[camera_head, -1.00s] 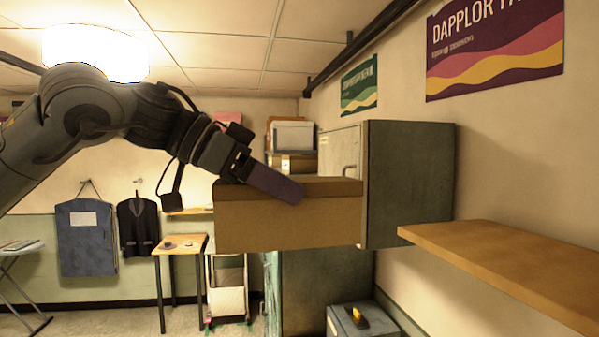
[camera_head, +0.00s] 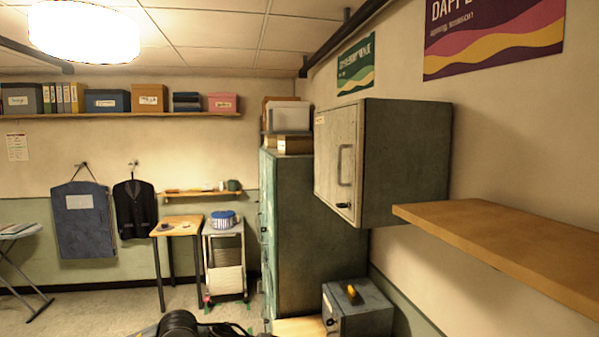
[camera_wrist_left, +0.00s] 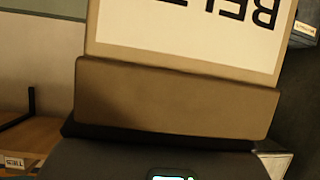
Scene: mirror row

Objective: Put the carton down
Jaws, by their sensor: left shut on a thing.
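The carton (camera_wrist_left: 180,98) fills the middle of the left wrist view. It is brown, with a white label panel carrying large black letters upside down. My left gripper (camera_wrist_left: 160,145) is at the bottom of that view, shut on the carton's near edge; the fingertips are mostly hidden. In the head view only a dark part of my left arm shows at the bottom edge, and I cannot make out the carton there. I cannot tell whether the carton's underside touches a surface. My right gripper is not in view.
A grey wall cabinet (camera_head: 405,160) and a wooden shelf (camera_head: 500,240) stick out at the right. A tall green cabinet (camera_head: 318,230) stands beyond.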

